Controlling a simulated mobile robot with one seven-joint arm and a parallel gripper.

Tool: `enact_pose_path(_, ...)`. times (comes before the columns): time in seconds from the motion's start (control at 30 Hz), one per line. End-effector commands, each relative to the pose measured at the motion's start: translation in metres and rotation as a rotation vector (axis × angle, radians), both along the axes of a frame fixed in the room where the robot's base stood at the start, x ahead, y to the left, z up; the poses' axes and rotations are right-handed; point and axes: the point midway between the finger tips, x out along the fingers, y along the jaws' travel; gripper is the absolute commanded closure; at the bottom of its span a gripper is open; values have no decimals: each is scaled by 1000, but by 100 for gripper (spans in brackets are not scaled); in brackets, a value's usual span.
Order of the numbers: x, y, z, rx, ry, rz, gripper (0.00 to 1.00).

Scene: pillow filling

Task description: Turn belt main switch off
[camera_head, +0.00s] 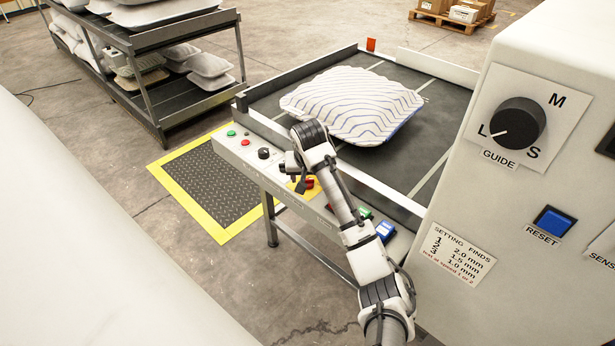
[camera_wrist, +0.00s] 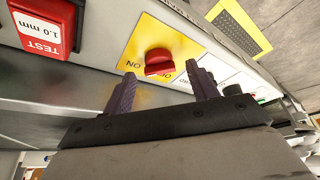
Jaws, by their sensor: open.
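The main switch is a red rotary knob (camera_wrist: 158,62) on a yellow plate (camera_wrist: 142,43) on the belt's control panel. The wrist view shows "ON" printed upside down at its lower left; a second label is partly hidden by the knob and a finger. I cannot tell for sure which label the knob points to. My gripper (camera_wrist: 161,72) is open, its two dark fingers on either side of the knob and just short of it, with no clear contact. In the head view the red knob (camera_head: 308,183) shows beside my gripper (camera_head: 293,172), whose fingers are hard to make out.
A striped pillow (camera_head: 352,105) lies on the belt (camera_head: 440,110).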

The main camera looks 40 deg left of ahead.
Motion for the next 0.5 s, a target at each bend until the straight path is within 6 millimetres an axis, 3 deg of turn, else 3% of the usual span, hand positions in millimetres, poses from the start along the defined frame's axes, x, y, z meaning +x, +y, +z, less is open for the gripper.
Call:
enact_pose_path(0.17,3,3,-10,0,0,0,42)
enact_pose_path(0.43,4,3,-12,1,-1,0,42)
enact_pose_path(0.5,3,3,-12,1,0,0,51)
